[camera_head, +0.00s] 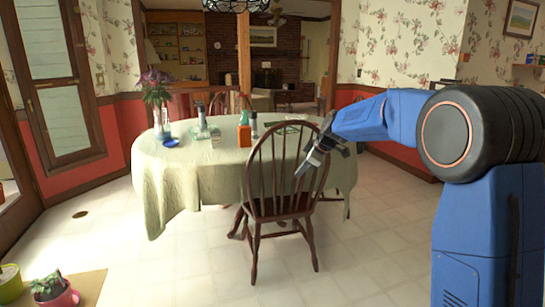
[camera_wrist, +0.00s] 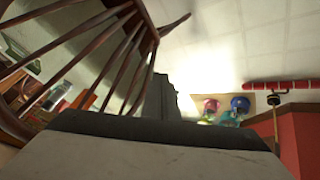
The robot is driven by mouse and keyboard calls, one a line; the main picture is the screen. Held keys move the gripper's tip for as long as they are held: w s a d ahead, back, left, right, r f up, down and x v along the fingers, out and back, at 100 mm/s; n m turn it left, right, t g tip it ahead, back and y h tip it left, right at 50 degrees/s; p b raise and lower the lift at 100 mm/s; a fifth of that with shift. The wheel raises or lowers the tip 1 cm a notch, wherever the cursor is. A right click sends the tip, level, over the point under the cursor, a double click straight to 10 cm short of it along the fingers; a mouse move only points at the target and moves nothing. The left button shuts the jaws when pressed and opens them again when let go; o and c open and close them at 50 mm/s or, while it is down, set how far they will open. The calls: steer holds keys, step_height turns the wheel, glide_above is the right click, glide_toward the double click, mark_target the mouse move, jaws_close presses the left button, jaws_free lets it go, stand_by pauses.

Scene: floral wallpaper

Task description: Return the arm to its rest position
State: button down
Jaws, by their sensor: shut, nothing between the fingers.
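My blue arm reaches in from the right of the head view, bent at a large black joint. My gripper (camera_head: 306,167) is at its end, pointing down and to the left, in front of the backrest of a dark wooden chair (camera_head: 283,207). The gripper is shut and empty. I cannot tell whether it touches the chair. In the wrist view the chair's spindles (camera_wrist: 123,62) fill the upper left, close to the grey gripper body along the bottom.
A table with a pale green cloth (camera_head: 165,190) stands behind the chair. It bears a vase of flowers (camera_head: 156,92), a blue dish (camera_head: 171,142) and an orange box (camera_head: 244,136). Potted plants (camera_head: 52,288) stand at the lower left. The tiled floor in front is clear.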

steer(key=s+d+r+m+h, duration=0.15)
steer(key=s+d+m, duration=0.3)
steer(key=s, duration=1.05)
steer(key=s+d+r+m+h, duration=0.1)
steer(key=s+d+r+m, duration=0.35)
steer(key=s, duration=1.15)
steer(key=s+d+f+m, duration=0.2)
steer(key=s+f, duration=0.2)
steer(key=s, duration=0.4)
steer(key=s+d+f+m+h, duration=0.1)
steer(key=s+d+f, duration=0.2)
steer(key=s, duration=0.5)
steer(key=s+d+f+m+g+h, duration=0.1)
steer(key=s+d+f+m, duration=0.1)
steer(key=s+f, duration=0.3)
steer(key=s+d, duration=0.1)
steer(key=s, duration=0.2)
steer(key=shift+s+d+f+m, duration=0.25)
steer(key=shift+s+f+m, duration=0.05)
